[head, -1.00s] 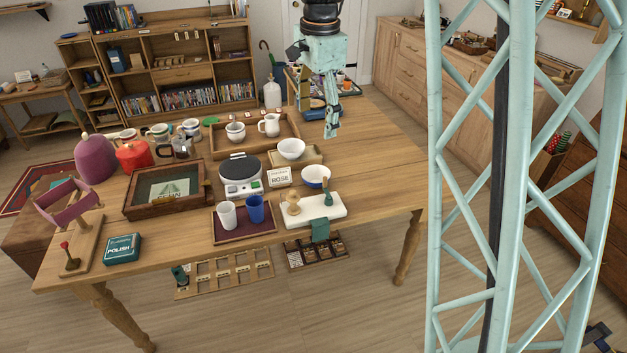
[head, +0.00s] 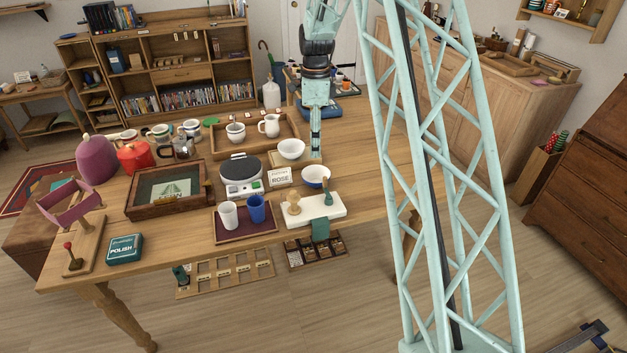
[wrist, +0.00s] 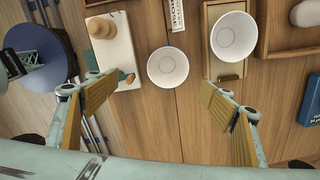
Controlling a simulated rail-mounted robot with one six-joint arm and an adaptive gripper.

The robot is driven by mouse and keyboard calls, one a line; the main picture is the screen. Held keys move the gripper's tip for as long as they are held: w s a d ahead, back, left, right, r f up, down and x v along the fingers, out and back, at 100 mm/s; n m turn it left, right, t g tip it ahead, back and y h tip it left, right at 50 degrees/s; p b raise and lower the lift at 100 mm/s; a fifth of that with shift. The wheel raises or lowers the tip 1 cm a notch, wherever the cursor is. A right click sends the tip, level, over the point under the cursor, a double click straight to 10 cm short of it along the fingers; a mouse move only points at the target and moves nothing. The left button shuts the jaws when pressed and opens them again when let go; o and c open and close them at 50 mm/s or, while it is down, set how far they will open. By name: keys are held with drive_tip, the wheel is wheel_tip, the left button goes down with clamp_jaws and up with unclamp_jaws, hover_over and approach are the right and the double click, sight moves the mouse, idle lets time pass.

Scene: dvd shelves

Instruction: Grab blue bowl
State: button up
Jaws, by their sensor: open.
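The blue bowl (head: 315,176), blue outside and white inside, stands upright on the table between the white board and the white bowl (head: 291,149). In the wrist view the blue bowl (wrist: 167,67) shows from above, between the spread fingers. My gripper (head: 316,156) points down just behind and above the blue bowl in the head view. In the wrist view my gripper (wrist: 158,86) is open and empty, one finger on each side of the bowl. No contact with the bowl shows.
A white board (head: 330,208) with a wooden knob piece and green cloth lies close in front. The white bowl's wooden board (wrist: 229,68) is near the right finger. A ROSE card (head: 280,177) and hot plate (head: 241,170) stand to the left. Bare tabletop (head: 372,160) lies to the right.

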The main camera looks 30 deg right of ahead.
drive_tip(key=shift+m, duration=0.7)
drive_tip(key=f, duration=0.1)
drive_tip(key=w+f, duration=0.1)
drive_tip(key=w+d+f, duration=0.1)
drive_tip(key=f, duration=0.1)
drive_tip(key=shift+d+f, duration=0.1)
drive_tip(key=shift+f, duration=0.1)
drive_tip(key=b, duration=0.2)
approach(316, 176)
drive_tip(key=shift+s+a+f, duration=0.45)
drive_tip(key=shift+s+f, duration=0.1)
drive_tip(key=shift+s, duration=0.15)
drive_tip(key=shift+s+a+f, duration=0.45)
drive_tip(key=shift+s+f, duration=0.1)
drive_tip(key=shift+s, duration=0.15)
drive_tip(key=shift+w+d+f+b, duration=0.1)
drive_tip(key=shift+f+b, duration=0.25)
drive_tip(key=shift+f, duration=0.95)
drive_tip(key=shift+d+f+b, duration=0.1)
drive_tip(key=shift+f+b, duration=0.2)
drive_tip(key=shift+f, duration=1)
drive_tip(key=shift+c, duration=0.5)
drive_tip(key=c, duration=0.9)
